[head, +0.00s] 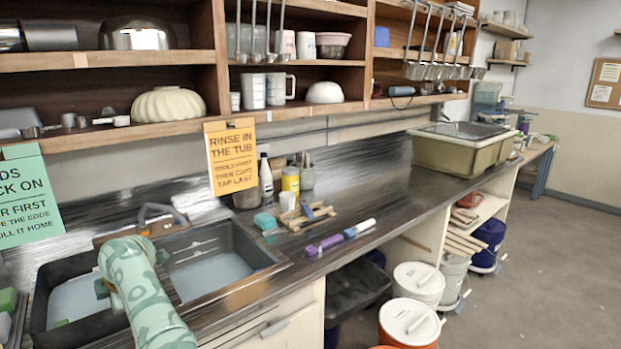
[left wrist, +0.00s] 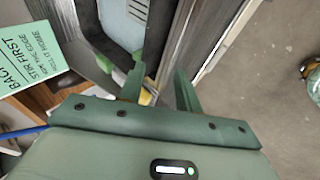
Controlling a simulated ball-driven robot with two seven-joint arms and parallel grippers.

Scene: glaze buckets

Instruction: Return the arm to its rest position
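My left arm (head: 146,292), pale green with a darker leaf-like pattern, reaches up over the double sink in the head view. I cannot make out its fingertips there. In the left wrist view my left gripper (left wrist: 160,82) shows two green fingers standing apart, with nothing held between them. The sink edge and the floor lie beyond the fingers. My right arm and right gripper are not in view.
The dark sink (head: 225,262) holds greyish water. Brushes and sticks (head: 307,216) lie on the counter to its right. Shelves (head: 150,130) run above. Lidded buckets (head: 409,322) stand on the floor below the counter. The floor (head: 555,270) at right is clear.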

